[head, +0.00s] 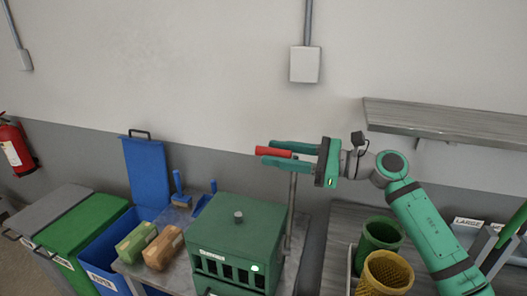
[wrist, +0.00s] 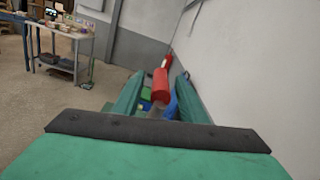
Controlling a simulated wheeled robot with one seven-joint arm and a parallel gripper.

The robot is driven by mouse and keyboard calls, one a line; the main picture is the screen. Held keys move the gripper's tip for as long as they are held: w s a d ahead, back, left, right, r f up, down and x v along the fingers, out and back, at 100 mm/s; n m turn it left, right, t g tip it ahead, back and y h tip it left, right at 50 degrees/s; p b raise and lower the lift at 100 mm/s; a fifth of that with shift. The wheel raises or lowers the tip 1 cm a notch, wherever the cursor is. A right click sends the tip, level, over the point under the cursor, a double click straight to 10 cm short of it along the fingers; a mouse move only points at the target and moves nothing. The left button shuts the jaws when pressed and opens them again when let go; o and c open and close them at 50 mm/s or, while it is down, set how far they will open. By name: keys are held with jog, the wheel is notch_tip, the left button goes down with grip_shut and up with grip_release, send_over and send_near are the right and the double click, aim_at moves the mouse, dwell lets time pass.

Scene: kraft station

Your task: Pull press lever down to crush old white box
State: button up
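The press (head: 222,226) is a green box-shaped machine with a slotted front, standing on a metal table in the head view. Its lever (head: 291,212) is a grey rod rising upright on the right side to a red handle (head: 280,153). My gripper (head: 267,152) is at the handle's height, fingers pointing left, one on each side of it. The wrist view shows the red handle (wrist: 161,86) between the spread fingers (wrist: 162,77), with gaps beside it. My gripper is open. The old white box is not visible in either view.
A green box (head: 136,241) and a tan box (head: 163,248) lie left of the press. Blue (head: 98,250) and green (head: 84,226) bins stand farther left. Green (head: 379,236) and yellow (head: 387,273) baskets stand below my arm. A wall shelf (head: 445,118) is at upper right.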

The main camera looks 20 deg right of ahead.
aim_at(263, 151)
jog(key=shift+x, duration=2.05)
grip_shut()
